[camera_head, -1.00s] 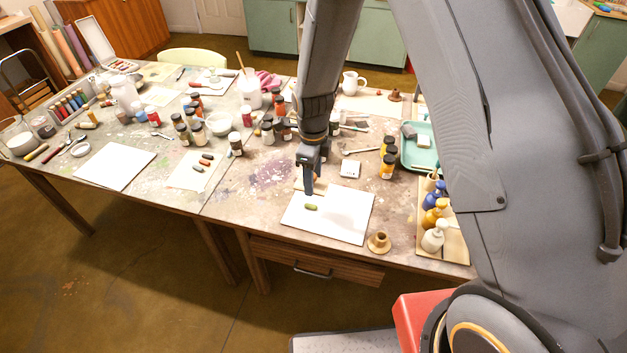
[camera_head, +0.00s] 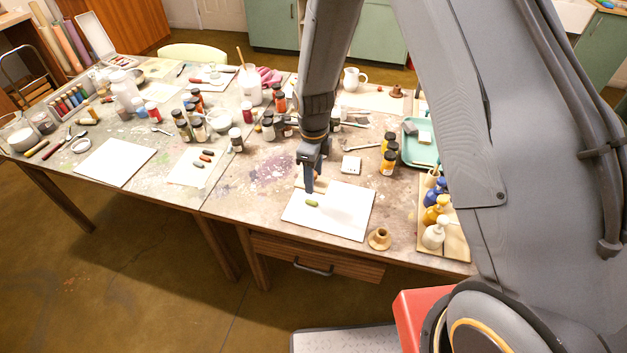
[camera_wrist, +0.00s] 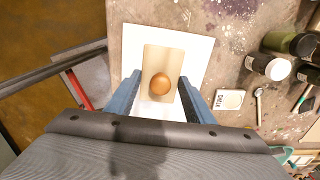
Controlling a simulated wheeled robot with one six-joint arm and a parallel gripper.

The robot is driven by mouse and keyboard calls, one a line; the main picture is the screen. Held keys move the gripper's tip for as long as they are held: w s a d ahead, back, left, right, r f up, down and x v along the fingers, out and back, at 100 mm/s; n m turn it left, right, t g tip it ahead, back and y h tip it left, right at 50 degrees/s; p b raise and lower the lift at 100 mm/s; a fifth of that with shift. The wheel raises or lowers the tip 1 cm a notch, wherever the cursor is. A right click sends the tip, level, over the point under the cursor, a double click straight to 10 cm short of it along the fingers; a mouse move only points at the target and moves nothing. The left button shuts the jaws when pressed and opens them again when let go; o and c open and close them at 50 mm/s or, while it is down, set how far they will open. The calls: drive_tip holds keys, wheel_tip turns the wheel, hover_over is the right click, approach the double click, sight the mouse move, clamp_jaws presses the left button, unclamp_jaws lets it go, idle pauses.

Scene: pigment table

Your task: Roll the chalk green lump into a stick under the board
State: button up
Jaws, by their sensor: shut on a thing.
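In the wrist view my gripper (camera_wrist: 160,97) is shut on the round orange-brown knob (camera_wrist: 159,82) of a pale wooden board (camera_wrist: 157,60). The board is over the white slab; its height above it is hard to tell. The lump does not show in the wrist view.
A small wooden stand (camera_head: 379,239) is right of the slab. Pump bottles (camera_head: 434,233) stand on a wooden tray farther right. Left of the slab the tabletop is mostly clear.

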sight(313, 201)
drive_tip(key=shift+s+a+f+b, duration=0.15)
drive_tip(key=shift+f+b, duration=0.5)
drive_tip(key=shift+f, duration=0.9)
drive_tip(key=shift+s+f+b, duration=0.2)
drive_tip(key=shift+f+b, duration=0.45)
drive_tip(key=shift+f, duration=0.85)
drive_tip(key=shift+f+b, duration=0.3)
drive_tip(key=shift+f, duration=0.2)
drive_tip(key=shift+s+a, duration=0.1)
drive_tip(key=shift+s, duration=0.05)
drive_tip(key=shift+s+a+f+p, duration=0.1)
drive_tip(key=shift+s+a+p, duration=0.2)
drive_tip(key=shift+s, duration=0.3)
drive_tip(key=shift+s+a+p, duration=0.15)
drive_tip(key=shift+s+p, duration=0.15)
drive_tip(key=shift+s, duration=0.25)
drive_tip(key=shift+w+d+b, duration=0.15)
drive_tip(key=shift+w+d, duration=0.15)
drive_tip(key=shift+w, duration=0.4)
drive_tip(key=shift+w+d+b, duration=0.15)
drive_tip(key=shift+w+d, duration=0.1)
drive_tip(key=shift+w, duration=0.4)
drive_tip(key=shift+w, duration=0.1)
